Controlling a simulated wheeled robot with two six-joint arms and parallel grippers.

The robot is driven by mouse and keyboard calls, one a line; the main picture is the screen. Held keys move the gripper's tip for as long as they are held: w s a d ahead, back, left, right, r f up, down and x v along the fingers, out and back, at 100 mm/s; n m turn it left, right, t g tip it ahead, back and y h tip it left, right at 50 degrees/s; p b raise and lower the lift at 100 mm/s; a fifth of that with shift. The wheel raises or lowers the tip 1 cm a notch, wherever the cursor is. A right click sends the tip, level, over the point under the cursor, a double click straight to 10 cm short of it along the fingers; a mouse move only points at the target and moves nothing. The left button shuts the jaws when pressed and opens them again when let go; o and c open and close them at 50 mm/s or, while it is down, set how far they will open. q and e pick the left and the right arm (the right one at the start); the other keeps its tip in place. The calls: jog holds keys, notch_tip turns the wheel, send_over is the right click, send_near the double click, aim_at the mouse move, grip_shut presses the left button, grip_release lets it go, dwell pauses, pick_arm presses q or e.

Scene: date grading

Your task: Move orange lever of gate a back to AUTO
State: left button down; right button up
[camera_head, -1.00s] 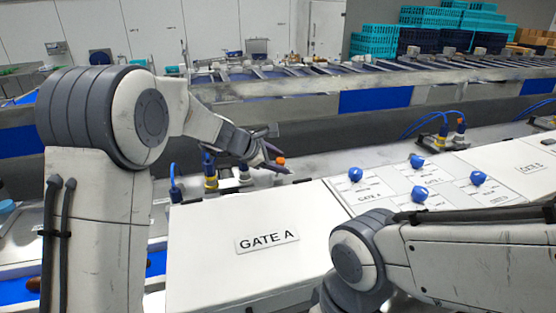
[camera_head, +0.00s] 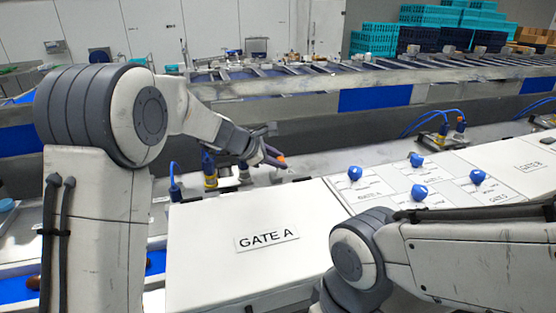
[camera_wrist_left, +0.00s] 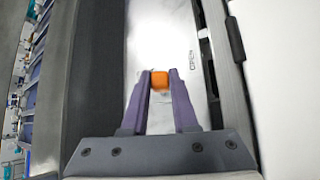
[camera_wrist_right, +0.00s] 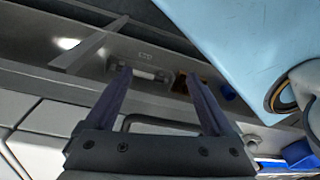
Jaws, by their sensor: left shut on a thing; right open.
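The orange lever (camera_head: 281,158) of gate A stands behind the white box with the GATE A label (camera_head: 267,238). My left gripper (camera_head: 275,159) is shut on the lever's orange end. In the left wrist view, the orange end (camera_wrist_left: 160,80) sits between the two purple fingertips (camera_wrist_left: 160,78). The word OPEN (camera_wrist_left: 192,60) is printed on the metal plate to its right. The AUTO mark is not seen. My right gripper (camera_wrist_right: 163,90) is open and empty in the right wrist view.
Blue knobs (camera_head: 419,193) stand on a white panel right of the GATE A box. Fittings with blue hoses (camera_head: 210,170) stand left of the lever, close to my left gripper. A long conveyor (camera_head: 300,82) runs behind.

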dwell(0.8)
pick_arm(q)
jog(key=shift+a+r+p, duration=0.1)
jog(key=shift+r+p, duration=0.1)
jog(key=shift+p, duration=0.35)
jog(key=w+g+p, duration=0.1)
jog(key=p, duration=0.3)
jog(key=w+a+r+n+g+p, duration=0.1)
jog(key=p, duration=0.3)
jog(key=shift+w, duration=0.15)
jog(key=shift+w+a+n+g+h+p, duration=0.15)
jog(key=shift+w+n+g+h+p, duration=0.3)
jog(key=shift+g+p, duration=0.2)
jog(key=shift+w+a+f+n+g+h, duration=0.1)
jog(key=shift+w+a+n+g+h, duration=0.15)
jog(key=shift+w+g, duration=0.3)
jog(key=shift+w+a+f+n+g+h, duration=0.1)
jog(key=shift+w+a+n+g, duration=0.1)
jog(key=shift+w+g, duration=0.3)
jog(key=c, duration=0.7)
grip_release()
